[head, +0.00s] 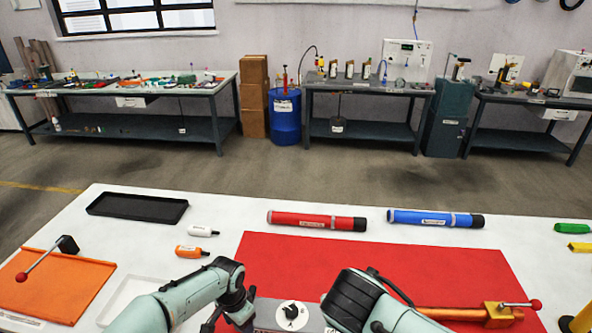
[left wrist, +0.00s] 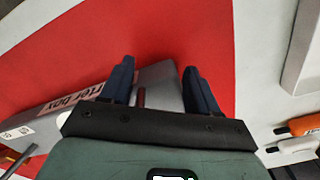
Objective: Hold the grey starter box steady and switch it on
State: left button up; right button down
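The grey starter box (head: 268,314) lies at the bottom edge of the head view, near the front of the red mat. A black rotary switch on a white round plate (head: 292,314) is on its top. In the left wrist view the box (left wrist: 160,75) shows its label, partly covered. My left gripper (left wrist: 160,82) has its fingers apart over one end of the box; a small dark red part shows between them. The left gripper (head: 238,314) is left of the switch in the head view. My right gripper (head: 345,312) is right of the switch, its fingertips hidden.
A red tube (head: 316,221) and a blue tube (head: 434,218) lie behind the red mat (head: 400,262). A black tray (head: 138,207), two small bottles (head: 202,230) and an orange board (head: 45,285) are left. A yellow valve with a red-knobbed lever (head: 498,314) is right.

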pick_arm(q)
jog(key=o, duration=0.4)
jog(key=shift+s+f, duration=0.1)
jog(key=shift+f, duration=0.15)
jog(key=shift+o, duration=0.2)
jog(key=shift+a, duration=0.1)
jog(key=shift+r, duration=0.1)
